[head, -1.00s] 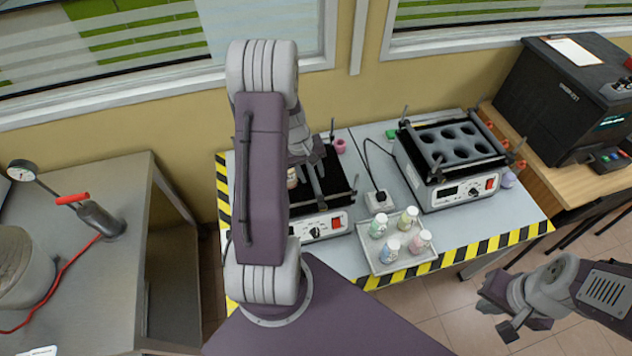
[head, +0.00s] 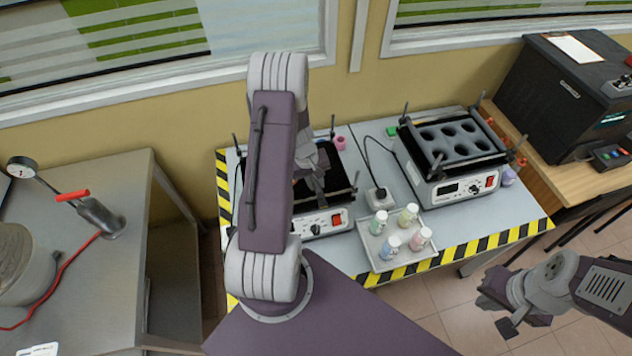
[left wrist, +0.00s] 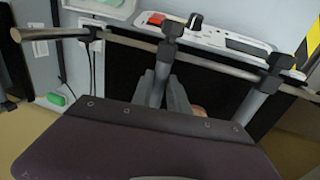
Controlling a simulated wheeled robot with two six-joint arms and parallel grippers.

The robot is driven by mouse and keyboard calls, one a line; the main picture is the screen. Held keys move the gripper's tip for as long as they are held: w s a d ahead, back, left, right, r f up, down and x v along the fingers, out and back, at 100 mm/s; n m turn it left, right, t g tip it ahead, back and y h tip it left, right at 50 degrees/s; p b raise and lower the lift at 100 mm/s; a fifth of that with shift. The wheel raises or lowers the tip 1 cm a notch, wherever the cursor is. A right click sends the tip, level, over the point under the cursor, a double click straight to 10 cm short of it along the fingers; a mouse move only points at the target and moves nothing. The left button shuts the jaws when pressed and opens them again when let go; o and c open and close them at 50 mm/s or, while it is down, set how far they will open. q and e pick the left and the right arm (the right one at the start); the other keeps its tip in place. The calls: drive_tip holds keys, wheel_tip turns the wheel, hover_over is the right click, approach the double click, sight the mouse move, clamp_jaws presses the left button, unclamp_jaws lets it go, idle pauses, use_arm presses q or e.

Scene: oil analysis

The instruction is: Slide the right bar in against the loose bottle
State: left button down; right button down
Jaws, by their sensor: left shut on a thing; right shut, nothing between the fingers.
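The left shaker (head: 325,222) has a black platform, and my left arm covers much of it. My left gripper (head: 317,187) is low over the platform. In the left wrist view its grey fingers (left wrist: 165,97) are closed around the right bar (left wrist: 161,72), a grey rod clamped to the front rail. The left bar (left wrist: 257,98) also runs back from that rail. A small tan part, apparently of the loose bottle (left wrist: 200,113), shows between the bars; most is hidden, and I cannot tell whether either bar touches it. My right gripper (head: 497,305) is shut and empty, away from the bench.
A tray (head: 372,262) with several capped bottles stands at the bench front. A second shaker (head: 450,160) with round holes stands to the right. A socket block (head: 379,200) with a cable lies between the shakers.

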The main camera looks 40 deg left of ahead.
use_arm(q)
drive_tip(key=s+a+b, duration=0.1)
drive_tip(key=s, duration=0.1)
drive_tip(key=s+a+b, duration=0.1)
drive_tip(key=a+b, duration=0.1)
drive_tip(key=shift+s+f, duration=0.1)
drive_tip(key=shift+s, duration=0.25)
drive_tip(key=shift+s+a, duration=0.15)
drive_tip(key=c, duration=1.3)
unclamp_jaws()
wheel_tip(320, 180, up, 9)
drive_tip(key=s+a, duration=0.1)
drive_tip(key=shift+s, duration=0.15)
